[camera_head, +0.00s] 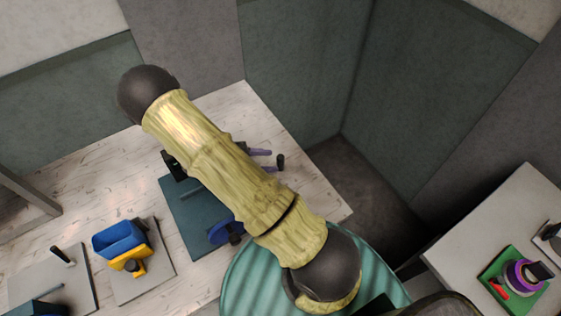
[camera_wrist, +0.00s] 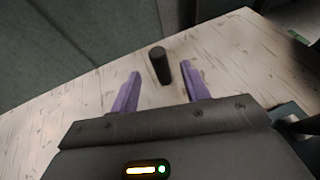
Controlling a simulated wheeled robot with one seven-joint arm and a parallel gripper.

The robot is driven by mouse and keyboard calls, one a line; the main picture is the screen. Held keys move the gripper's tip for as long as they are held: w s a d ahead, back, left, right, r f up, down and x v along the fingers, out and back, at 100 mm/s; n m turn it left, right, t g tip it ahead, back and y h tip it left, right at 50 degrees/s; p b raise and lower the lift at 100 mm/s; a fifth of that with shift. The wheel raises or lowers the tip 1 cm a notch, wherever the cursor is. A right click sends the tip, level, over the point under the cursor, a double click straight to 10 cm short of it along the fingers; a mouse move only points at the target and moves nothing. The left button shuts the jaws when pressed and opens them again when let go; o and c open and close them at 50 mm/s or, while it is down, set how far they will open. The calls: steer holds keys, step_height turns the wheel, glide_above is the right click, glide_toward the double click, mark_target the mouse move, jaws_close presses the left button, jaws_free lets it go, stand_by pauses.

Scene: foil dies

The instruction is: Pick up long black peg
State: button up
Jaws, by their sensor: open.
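The long black peg (camera_wrist: 160,66) stands on the wooden table in the wrist view, near the table's far edge. It also shows in the head view (camera_head: 281,162), just right of my gripper's fingers. My gripper (camera_wrist: 157,88) has two purple fingers, open, with nothing between the tips. In the wrist view the peg appears between and slightly beyond the fingertips, apart from both. In the head view my gripper (camera_head: 266,160) is partly hidden behind my own arm.
A dark teal mat (camera_head: 186,215) with a blue round item (camera_head: 221,231) lies left of my arm. A blue bin (camera_head: 118,238) and yellow item sit on a grey board. A black-and-white peg (camera_head: 62,256) stands further left. A side table (camera_head: 520,220) holds a green tray.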

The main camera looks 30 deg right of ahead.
mark_target(284, 167)
steer(key=shift+d+f, duration=0.1)
steer(key=shift+d, duration=0.15)
steer(key=p+x, duration=0.1)
steer(key=x, duration=0.4)
steer(key=shift+s+d+p, duration=0.15)
steer(key=shift+d+p, duration=0.15)
steer(key=shift+p, duration=0.05)
steer(key=shift+d+f, duration=0.25)
steer(key=shift+d, duration=0.05)
jaws_close()
